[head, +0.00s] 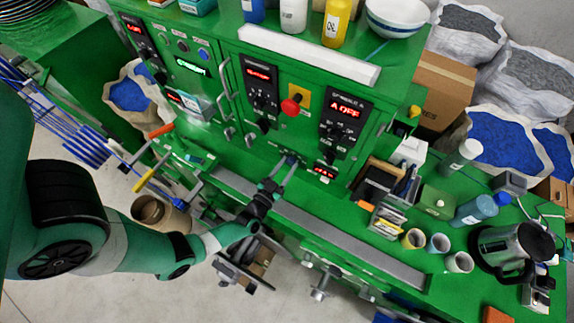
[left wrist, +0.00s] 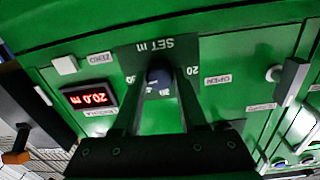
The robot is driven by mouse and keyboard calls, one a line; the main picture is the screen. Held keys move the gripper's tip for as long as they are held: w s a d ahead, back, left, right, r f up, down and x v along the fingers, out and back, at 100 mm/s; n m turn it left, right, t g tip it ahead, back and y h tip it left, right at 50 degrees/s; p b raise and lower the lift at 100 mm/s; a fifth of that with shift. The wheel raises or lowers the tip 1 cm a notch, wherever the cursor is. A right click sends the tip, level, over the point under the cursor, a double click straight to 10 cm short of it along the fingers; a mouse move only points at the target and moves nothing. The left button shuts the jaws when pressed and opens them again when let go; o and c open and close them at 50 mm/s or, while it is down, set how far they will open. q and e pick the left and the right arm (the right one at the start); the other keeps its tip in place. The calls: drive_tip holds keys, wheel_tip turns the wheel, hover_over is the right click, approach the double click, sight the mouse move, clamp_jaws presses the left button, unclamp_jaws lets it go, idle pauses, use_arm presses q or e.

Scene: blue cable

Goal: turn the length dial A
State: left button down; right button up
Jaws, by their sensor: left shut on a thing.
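The length dial (left wrist: 160,77) is a small dark blue knob on the green panel. In the left wrist view it sits below the upside-down "SET m" label, with the marks 30 and 20 on either side. My left gripper (left wrist: 159,88) has its two fingers on either side of the knob and is shut on it. In the head view my left gripper (head: 287,164) reaches the front of the green machine, and its fingertips hide the dial. The red readout (left wrist: 89,97) beside the dial shows 20.0 m; it also appears in the head view (head: 324,172). My right gripper is not in view.
In the head view a red emergency knob (head: 291,106) and a black control panel (head: 345,122) are above. Cups and a kettle (head: 505,250) stand right.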

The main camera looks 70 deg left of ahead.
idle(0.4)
use_arm(q)
drive_tip(key=shift+c, duration=2.3)
unclamp_jaws()
drive_tip(key=p+v, duration=0.1)
drive_tip(key=v, duration=1)
drive_tip(key=shift+s+d, duration=0.15)
drive_tip(key=shift+s, duration=0.1)
